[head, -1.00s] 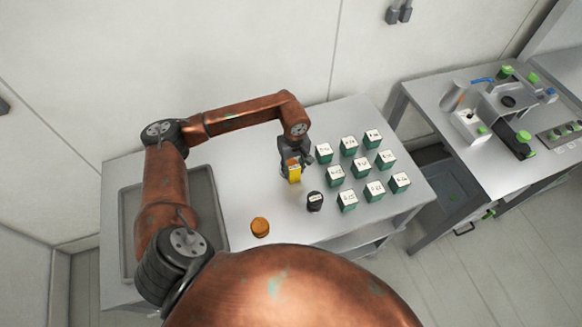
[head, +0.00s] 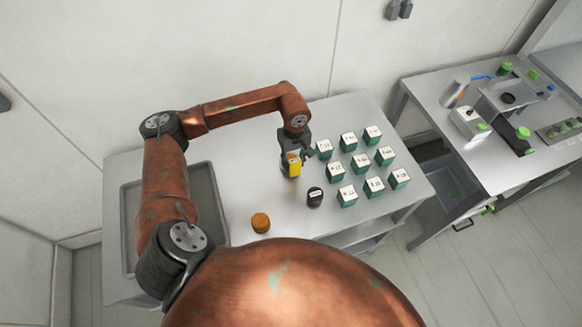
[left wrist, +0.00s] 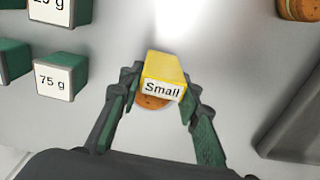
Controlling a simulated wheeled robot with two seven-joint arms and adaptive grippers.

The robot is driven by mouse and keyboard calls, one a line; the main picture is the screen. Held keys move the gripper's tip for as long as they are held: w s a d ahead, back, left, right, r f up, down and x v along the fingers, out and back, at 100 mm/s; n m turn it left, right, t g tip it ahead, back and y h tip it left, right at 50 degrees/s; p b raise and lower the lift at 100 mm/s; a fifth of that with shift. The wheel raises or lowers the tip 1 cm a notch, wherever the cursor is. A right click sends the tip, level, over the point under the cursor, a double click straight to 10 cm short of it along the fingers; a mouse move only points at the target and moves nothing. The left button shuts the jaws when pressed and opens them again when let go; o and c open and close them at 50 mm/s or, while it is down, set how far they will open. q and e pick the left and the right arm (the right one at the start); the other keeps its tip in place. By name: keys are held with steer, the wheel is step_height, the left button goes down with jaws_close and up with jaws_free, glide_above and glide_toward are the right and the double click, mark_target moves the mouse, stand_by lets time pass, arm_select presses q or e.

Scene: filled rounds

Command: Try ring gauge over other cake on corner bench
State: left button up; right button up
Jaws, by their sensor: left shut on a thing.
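My left gripper (head: 292,166) is over the middle of the corner bench (head: 235,160), shut on the yellow ring gauge (head: 295,170). In the left wrist view, the gauge (left wrist: 164,74) reads "Small" and sits between the fingertips (left wrist: 162,98). An orange-brown cake (left wrist: 152,102) shows just under the gauge's near edge. I cannot tell whether the gauge is around it or above it. A second orange-brown cake (head: 260,222) stands alone near the bench's front edge. It also shows at the top right of the left wrist view (left wrist: 298,10). My right gripper is not in view.
Several green blocks with white labelled tops (head: 361,164) stand in rows right of the gripper. A dark round piece with a label (head: 315,197) stands close by. A grey tray (head: 206,190) lies at the left. Another bench with equipment (head: 475,150) is farther right.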

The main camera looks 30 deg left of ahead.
arm_select(q)
steer(key=shift+r+p, duration=1.4)
steer(key=shift+r, duration=2.55)
